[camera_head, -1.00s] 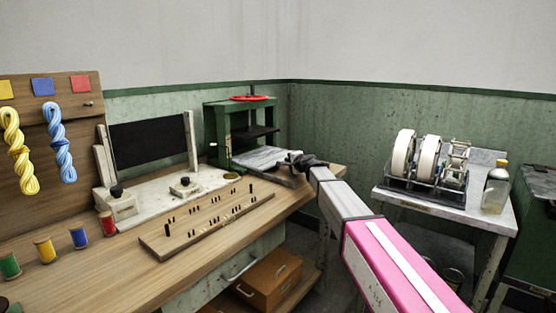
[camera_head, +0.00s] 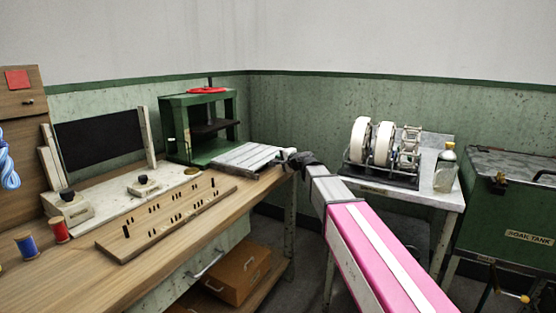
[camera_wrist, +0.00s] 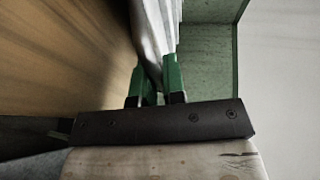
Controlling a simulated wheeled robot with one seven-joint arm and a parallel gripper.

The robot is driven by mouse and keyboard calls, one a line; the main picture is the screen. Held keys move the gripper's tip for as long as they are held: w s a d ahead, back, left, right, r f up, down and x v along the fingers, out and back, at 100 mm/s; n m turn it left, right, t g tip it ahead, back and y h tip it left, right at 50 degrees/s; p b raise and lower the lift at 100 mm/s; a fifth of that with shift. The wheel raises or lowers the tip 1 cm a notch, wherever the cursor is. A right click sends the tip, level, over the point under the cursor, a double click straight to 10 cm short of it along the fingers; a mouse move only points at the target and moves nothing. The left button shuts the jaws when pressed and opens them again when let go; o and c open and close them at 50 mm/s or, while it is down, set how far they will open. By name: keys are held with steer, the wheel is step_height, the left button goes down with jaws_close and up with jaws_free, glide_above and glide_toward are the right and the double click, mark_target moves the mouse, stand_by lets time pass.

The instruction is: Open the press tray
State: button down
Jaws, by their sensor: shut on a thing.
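The press (camera_head: 172,131) is a green frame with a red wheel on top, at the far end of the workbench. Its grey, ribbed press tray (camera_head: 248,156) sticks out of the front toward the right, over the bench corner. My gripper (camera_head: 293,157) is at the tray's outer end, shut on it. In the wrist view, the green fingers of my gripper (camera_wrist: 156,78) close around the pale tray edge (camera_wrist: 155,30). The exact part gripped is partly hidden by the fingers.
The wooden workbench (camera_head: 150,255) holds a pegged board (camera_head: 170,215) and a black panel (camera_head: 100,140). A side table with white wheels (camera_head: 383,145) and a bottle (camera_head: 446,170) stands right of my arm. A green soak tank (camera_head: 505,200) is at far right.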

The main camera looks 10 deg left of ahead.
steer(key=c, duration=1.2)
jaws_free()
steer(key=shift+c, duration=0.2)
steer(key=shift+s, duration=0.1)
steer(key=v, duration=1)
steer(key=shift+s+d, duration=0.25)
steer(key=s+d+f+n+g+h, duration=0.25)
steer(key=s+d+f, duration=0.25)
steer(key=f, duration=0.5)
steer(key=s+d+f+n+g+h, duration=0.25)
steer(key=s+d+f, duration=0.2)
steer(key=f, duration=0.55)
steer(key=s+d+f+n+g+h, duration=0.3)
steer(key=s+d+f+g+h, duration=0.3)
steer(key=s+d+f, duration=0.7)
steer(key=shift+s+d+f, duration=0.3)
steer(key=shift+s+d, duration=0.7)
steer(key=shift+s, duration=0.2)
